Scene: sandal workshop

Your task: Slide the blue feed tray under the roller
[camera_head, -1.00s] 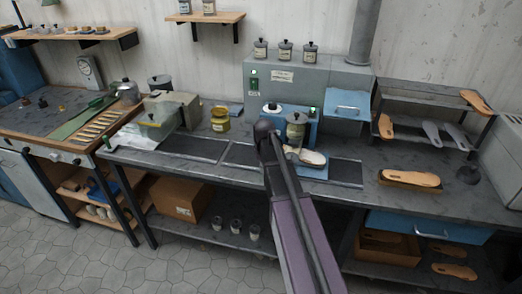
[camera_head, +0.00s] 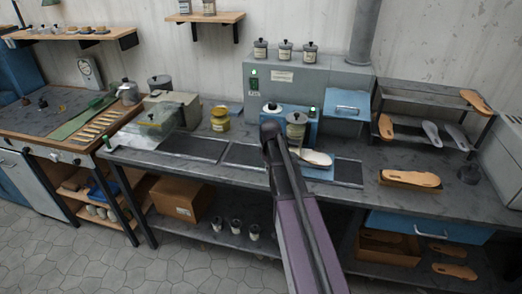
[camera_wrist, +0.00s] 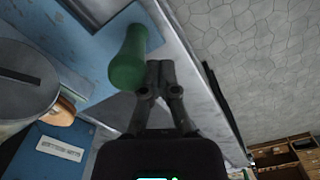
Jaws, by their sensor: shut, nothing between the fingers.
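The blue feed tray (camera_head: 318,174) lies on the bench at the blue roller press, carrying a pale sole-shaped piece (camera_head: 318,157). The grey roller (camera_head: 296,122) is above the tray's back side; a large grey round part, likely the roller, shows in the wrist view (camera_wrist: 25,82). My arm hides the tray's left part in the head view. The head view hides the fingers.
A blue panel with a white label (camera_wrist: 60,148) is at the wrist view's lower left. A dark flat strip (camera_head: 348,172) lies right of the tray. A tan sole on a block (camera_head: 410,179) is farther right. A yellow jar (camera_head: 220,120) stands left.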

